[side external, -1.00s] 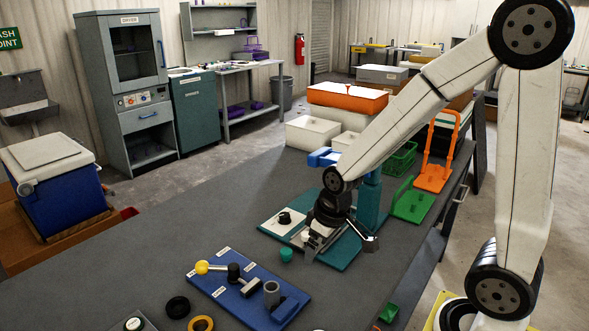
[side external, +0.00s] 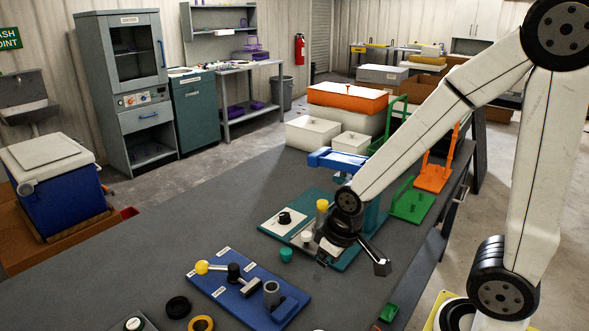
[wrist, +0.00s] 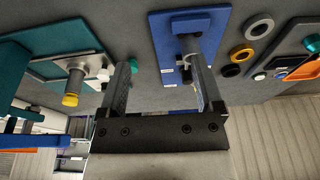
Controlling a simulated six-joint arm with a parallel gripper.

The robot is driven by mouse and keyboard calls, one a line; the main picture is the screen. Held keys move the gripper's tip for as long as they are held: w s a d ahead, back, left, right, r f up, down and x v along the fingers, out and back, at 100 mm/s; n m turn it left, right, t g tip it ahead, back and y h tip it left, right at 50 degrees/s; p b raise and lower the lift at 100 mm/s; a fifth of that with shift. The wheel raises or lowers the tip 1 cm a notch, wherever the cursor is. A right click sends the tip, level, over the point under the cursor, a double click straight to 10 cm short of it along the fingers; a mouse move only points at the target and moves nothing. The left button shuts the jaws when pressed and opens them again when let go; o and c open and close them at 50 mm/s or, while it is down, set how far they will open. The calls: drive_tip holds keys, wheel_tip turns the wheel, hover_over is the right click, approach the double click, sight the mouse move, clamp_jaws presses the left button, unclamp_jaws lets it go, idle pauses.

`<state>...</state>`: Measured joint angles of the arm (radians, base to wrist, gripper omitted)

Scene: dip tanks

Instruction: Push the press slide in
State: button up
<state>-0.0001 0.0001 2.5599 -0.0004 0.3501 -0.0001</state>
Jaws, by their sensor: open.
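The press has a teal base (side external: 345,262), a teal column and a blue head (side external: 338,159). A grey cylinder with a yellow cap (side external: 322,205) stands on it, also in the wrist view (wrist: 72,85). A white knob (side external: 306,237) at the near edge seems to belong to the press slide; it shows in the wrist view (wrist: 103,74). The slide itself is mostly hidden, so I cannot tell how far in it is. My gripper (side external: 322,259) is open and empty, low beside the near edge of the press; its fingers (wrist: 158,58) are apart from the knob.
A small teal cylinder (side external: 286,255) stands on the bench near my fingers. A blue board (side external: 235,285) with a yellow-ball lever lies in front. A white panel with a black knob (side external: 285,218) is on the press base's left. Bare bench lies further left.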

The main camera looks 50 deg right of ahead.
drive_tip(key=shift+w, duration=0.3)
drive_tip(key=c, duration=0.7)
drive_tip(key=shift+w+r+n, duration=0.1)
drive_tip(key=shift+w+n, duration=0.35)
drive_tip(key=shift+n, duration=0.05)
clamp_jaws()
drive_tip(key=w+d+n+g+h, duration=0.2)
drive_tip(key=w+n, duration=0.5)
drive_tip(key=w, duration=0.2)
drive_tip(key=w+d+f+n+g+h, duration=0.1)
drive_tip(key=w+d+n+h, duration=0.1)
drive_tip(key=w+n, duration=0.5)
drive_tip(key=shift+w+d+f+g, duration=0.2)
drive_tip(key=shift+w+d+g, duration=0.35)
drive_tip(key=shift+w, duration=0.55)
